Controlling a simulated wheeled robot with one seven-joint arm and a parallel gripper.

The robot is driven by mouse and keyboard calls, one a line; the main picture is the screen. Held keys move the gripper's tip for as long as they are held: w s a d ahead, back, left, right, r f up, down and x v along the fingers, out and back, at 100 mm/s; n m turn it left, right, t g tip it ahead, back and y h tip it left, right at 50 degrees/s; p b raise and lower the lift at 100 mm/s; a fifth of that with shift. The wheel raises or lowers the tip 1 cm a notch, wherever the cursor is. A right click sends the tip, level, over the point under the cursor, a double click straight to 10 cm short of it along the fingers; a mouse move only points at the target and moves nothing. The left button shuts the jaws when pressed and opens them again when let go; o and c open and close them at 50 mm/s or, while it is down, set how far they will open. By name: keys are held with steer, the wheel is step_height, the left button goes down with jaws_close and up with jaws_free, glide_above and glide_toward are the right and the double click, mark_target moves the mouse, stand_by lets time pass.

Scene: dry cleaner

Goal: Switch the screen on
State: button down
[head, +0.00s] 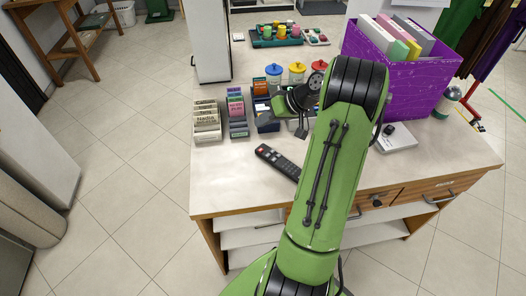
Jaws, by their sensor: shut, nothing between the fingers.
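A dark remote control (277,160) with a red button near its upper left end lies on the counter. Its lower right end meets the edge of my green arm, which may hide a part of it. My gripper (300,130) is shut and empty. It points down above the counter, farther back than the remote and a little to its right. My arm hides some of the counter around it. I cannot make out a screen in this view.
The counter (225,180) is clear at its front left. Card holders (207,122), jars with coloured lids (297,73) and a purple box of folders (395,75) stand behind. A pale device (395,143) sits right of my arm. A tray of spools (277,37) lies at the far end.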

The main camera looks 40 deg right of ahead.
mark_target(264, 151)
stand_by(0.3)
step_height(264, 151, down, 9)
steer(key=b, duration=0.7)
steer(key=shift+b, duration=0.4)
stand_by(1.3)
steer(key=shift+f, duration=0.35)
steer(key=shift+f+b, duration=0.35)
steer(key=shift+b, duration=0.05)
stand_by(0.4)
steer(key=shift+r+p, duration=0.75)
steer(key=shift+r, duration=0.05)
